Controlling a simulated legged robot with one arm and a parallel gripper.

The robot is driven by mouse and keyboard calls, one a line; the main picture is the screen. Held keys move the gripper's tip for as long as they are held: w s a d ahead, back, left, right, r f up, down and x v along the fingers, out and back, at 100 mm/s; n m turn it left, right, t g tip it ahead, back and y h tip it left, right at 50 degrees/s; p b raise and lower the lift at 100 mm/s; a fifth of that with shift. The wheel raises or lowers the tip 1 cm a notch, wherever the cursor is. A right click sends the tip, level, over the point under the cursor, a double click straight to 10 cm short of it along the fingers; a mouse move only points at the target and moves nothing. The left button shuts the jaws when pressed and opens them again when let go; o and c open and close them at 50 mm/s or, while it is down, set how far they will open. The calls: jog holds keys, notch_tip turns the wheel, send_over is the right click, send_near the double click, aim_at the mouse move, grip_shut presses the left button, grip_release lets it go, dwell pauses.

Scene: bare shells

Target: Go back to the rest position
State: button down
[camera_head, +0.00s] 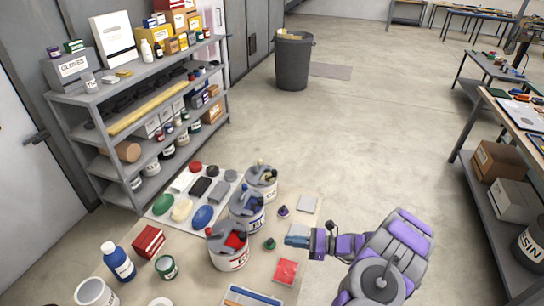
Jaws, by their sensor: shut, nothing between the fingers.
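My gripper (290,241) is at the end of my purple and grey arm, which reaches in from the lower right. It is over the right part of a table (122,215) and is shut, with nothing seen in it. A small green-topped item (269,243) is just left of the fingertips in the picture. A red square item (286,271) lies below the gripper in the picture. Several white buckets stand left of it, among them one with red contents (232,255) and one with blue lettering (248,212).
Grey shelving (140,120) stands at the upper left. A dark bin (292,62) stands at the back, and workbenches (512,115) line the right side. A blue bottle (119,262) and a red box (149,242) are on the table's left part. The middle floor is clear.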

jog(key=s+a+r+n+g+h, duration=0.1)
jog(key=s+a+r+n+g, duration=0.35)
jog(key=r, duration=0.45)
jog(key=s+a+r+n+g+h, duration=0.1)
jog(key=s+a+r+n+g, duration=0.2)
jog(key=s+a+r+n, duration=0.4)
jog(key=s+d+r+n+g+h, duration=0.1)
jog(key=s+d+r+n+h, duration=0.2)
jog(key=s, duration=0.5)
jog(key=s+d+r+n+g+h, duration=0.1)
jog(key=s+r+n+h, duration=0.2)
jog(key=s+r+h, duration=0.4)
jog(key=s+d+n+t+h, duration=0.3)
jog(key=s+d+h, duration=0.2)
jog(key=s+d, duration=0.6)
jog(key=shift+s+d+f+t, duration=0.3)
jog(key=shift+s+f+t, duration=0.05)
jog(key=shift+s, duration=0.1)
